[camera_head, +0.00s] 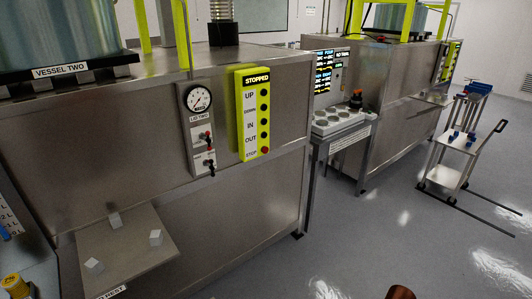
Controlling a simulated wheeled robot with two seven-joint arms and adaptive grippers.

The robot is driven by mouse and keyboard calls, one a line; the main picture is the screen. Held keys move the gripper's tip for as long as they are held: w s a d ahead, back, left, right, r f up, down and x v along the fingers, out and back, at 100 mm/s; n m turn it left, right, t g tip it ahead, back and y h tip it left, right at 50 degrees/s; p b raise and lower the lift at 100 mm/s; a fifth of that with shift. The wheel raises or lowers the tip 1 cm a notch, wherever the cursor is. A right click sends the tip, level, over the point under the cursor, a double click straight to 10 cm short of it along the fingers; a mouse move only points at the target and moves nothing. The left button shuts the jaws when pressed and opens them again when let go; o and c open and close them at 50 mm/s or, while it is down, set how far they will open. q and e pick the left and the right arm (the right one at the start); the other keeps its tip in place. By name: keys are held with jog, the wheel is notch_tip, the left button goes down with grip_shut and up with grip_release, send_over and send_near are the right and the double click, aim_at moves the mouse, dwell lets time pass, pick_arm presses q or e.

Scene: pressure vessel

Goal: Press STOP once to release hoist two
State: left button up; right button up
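The yellow-green hoist control box (250,115) is fixed to the front of the steel cabinet, right of the gauge. Its top label reads STOPPED. Its white face lists UP, DOWN, IN, OUT and STOP, with dark buttons beside the upper labels. The red STOP button (265,150) is the lowest one. Nothing covers it. Vessel two (60,35) stands on top of this cabinet at the upper left, marked by a VESSEL TWO label. Neither of my grippers shows in the head view.
A panel with a round gauge (199,98) and two switches sits left of the box. A shelf (125,255) with small white blocks juts out below. A side table (345,130) and a trolley (445,178) stand right. The grey floor (370,235) is largely clear.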

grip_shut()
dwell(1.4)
